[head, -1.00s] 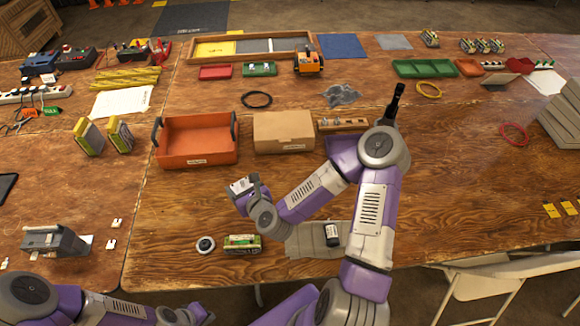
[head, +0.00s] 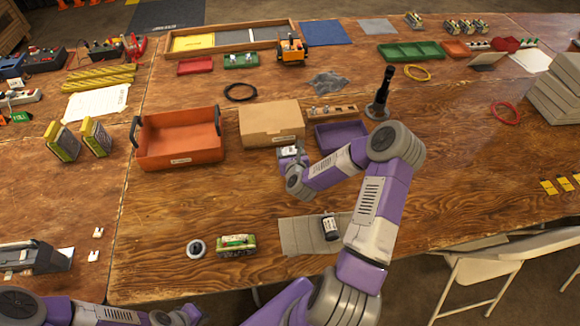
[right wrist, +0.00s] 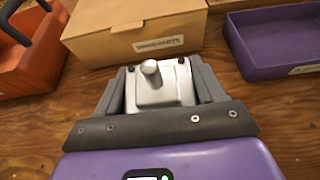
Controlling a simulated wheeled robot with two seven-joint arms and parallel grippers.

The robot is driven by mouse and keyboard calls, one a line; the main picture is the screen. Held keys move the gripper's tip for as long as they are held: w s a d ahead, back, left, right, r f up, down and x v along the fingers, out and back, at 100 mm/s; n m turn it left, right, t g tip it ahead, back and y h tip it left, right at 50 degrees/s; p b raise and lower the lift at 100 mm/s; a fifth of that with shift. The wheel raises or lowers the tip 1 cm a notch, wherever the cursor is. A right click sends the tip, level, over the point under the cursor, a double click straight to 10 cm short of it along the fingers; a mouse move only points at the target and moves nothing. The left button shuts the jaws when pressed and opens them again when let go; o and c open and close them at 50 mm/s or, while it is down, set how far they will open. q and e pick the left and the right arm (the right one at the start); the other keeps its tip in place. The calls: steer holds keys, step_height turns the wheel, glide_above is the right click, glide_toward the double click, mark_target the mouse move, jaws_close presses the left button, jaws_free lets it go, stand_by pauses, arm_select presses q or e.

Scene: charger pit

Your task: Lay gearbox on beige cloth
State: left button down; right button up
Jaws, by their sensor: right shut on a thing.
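The gearbox (right wrist: 160,85), a silver-grey block with a short round shaft on its face, is between the fingers of my right gripper (right wrist: 160,92). In the head view the gripper (head: 290,158) holds the gearbox (head: 288,151) just in front of the cardboard box, above and away from the cloth. The beige cloth (head: 297,238) lies flat near the table's front edge. A dark cylinder with a white label (head: 330,228) is on its right part. My left gripper (head: 188,316) is at the bottom edge, its fingers not clearly shown.
A green-cased part (head: 236,244) and a round grey disc (head: 196,249) lie left of the cloth. An orange bin (head: 180,155), the cardboard box (head: 271,136) and a purple tray (head: 341,134) stand behind.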

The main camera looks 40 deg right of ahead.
steer(key=shift+f+b, duration=0.65)
steer(key=shift+f, duration=2.1)
steer(key=shift+f, duration=0.1)
steer(key=o, duration=1)
steer(key=shift+f, duration=0.2)
steer(key=o, duration=0.5)
steer(key=shift+r, duration=0.1)
steer(key=shift+c, duration=0.2)
steer(key=shift+r, duration=0.1)
